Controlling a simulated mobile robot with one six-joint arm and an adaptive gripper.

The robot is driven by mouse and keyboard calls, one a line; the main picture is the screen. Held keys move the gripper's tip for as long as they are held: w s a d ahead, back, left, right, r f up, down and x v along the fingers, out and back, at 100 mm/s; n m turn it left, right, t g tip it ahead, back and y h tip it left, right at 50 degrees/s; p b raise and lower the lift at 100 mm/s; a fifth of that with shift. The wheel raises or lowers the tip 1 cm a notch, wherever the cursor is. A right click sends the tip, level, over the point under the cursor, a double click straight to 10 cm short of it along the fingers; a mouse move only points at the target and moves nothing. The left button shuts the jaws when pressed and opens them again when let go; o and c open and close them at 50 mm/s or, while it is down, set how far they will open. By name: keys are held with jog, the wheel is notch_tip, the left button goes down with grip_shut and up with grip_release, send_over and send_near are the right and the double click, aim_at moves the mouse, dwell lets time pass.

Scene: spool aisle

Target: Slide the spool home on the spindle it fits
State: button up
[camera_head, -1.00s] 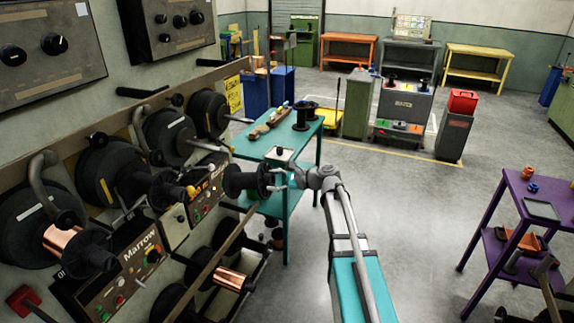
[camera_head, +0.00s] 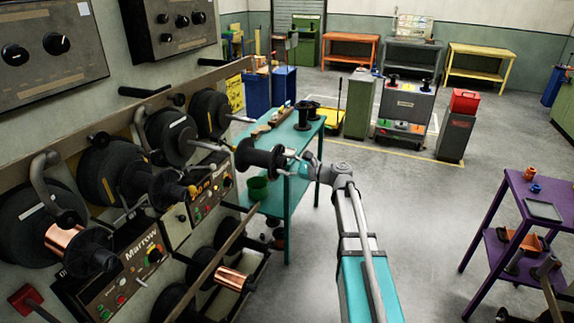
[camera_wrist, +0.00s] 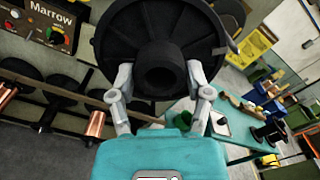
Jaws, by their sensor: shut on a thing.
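The black spool (camera_head: 262,158) is off the wall machine, held in the air with its axis roughly level. In the wrist view its wide flange and hub (camera_wrist: 130,30) fill the top middle. My gripper (camera_head: 290,165) is shut on the spool at its right end. The fingers (camera_wrist: 160,72) also show in the wrist view, one on each side of the hub. A bare metal spindle (camera_head: 216,147) points toward the spool's left flange; whether they touch I cannot tell. Another bare spindle (camera_head: 241,119) sits above and behind it. The spool's bore on the machine side is hidden.
The machine's left stations carry a black spool with a yellow tip (camera_head: 168,192) and a copper spool (camera_head: 68,241). A lower rail (camera_head: 210,268) runs beneath. A teal table (camera_head: 300,150) with a green cup (camera_head: 258,189) stands behind the spool.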

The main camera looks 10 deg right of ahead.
aim_at(223, 148)
jog(key=shift+x, duration=2.35)
jog(key=shift+x, duration=3.6)
jog(key=shift+a, duration=0.1)
jog(key=shift+x, duration=6.05)
jog(key=o, duration=1.4)
jog(key=shift+c, duration=0.2)
